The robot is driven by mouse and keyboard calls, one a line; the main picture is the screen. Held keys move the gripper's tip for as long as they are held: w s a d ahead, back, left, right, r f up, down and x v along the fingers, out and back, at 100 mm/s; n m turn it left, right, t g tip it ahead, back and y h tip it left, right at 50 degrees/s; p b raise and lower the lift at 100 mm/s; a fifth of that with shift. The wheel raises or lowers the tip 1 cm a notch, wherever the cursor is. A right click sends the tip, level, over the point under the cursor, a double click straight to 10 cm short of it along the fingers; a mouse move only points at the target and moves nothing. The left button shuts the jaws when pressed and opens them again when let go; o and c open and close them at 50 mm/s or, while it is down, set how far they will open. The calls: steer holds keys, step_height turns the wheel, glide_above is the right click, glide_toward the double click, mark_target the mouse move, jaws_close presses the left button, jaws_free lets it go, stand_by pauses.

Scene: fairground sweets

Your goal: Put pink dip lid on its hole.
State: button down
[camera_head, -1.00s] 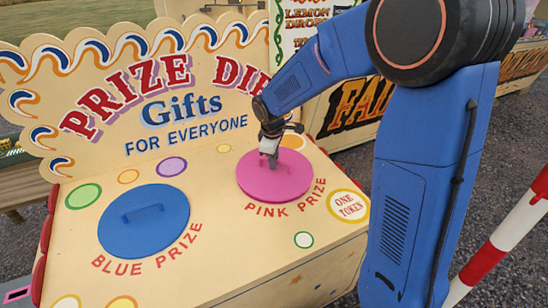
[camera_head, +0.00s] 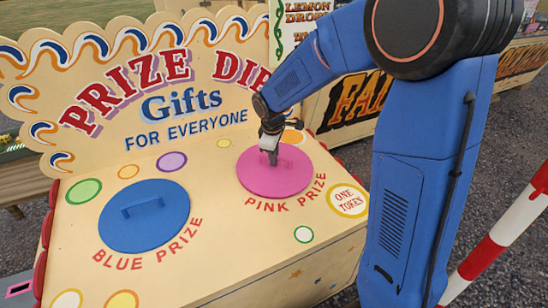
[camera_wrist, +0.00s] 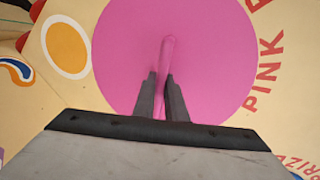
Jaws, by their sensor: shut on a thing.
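The pink dip lid (camera_head: 288,179) is a round pink disc with a raised bar handle. It sits by the words PINK PRIZE on the cream counter top, and no open hole shows around it. My gripper (camera_head: 271,158) is over the lid, shut on its handle. In the wrist view the two fingers of my gripper (camera_wrist: 161,95) stand on either side of the handle, with the pink lid (camera_wrist: 215,60) spread beneath. Whether the lid lies quite flat in its hole I cannot tell.
A blue lid (camera_head: 144,215) with a handle lies to the left by the words BLUE PRIZE. The tall PRIZE DIP sign board (camera_head: 130,80) rises behind. A red and white pole (camera_head: 500,240) stands at the right. The counter top between the lids is clear.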

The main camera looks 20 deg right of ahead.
steer(key=shift+f, duration=0.5)
stand_by(0.4)
steer(key=c, duration=1.7)
jaws_free()
steer(key=v, duration=1.7)
steer(key=shift+s+a+r, duration=0.1)
steer(key=shift+r, duration=0.05)
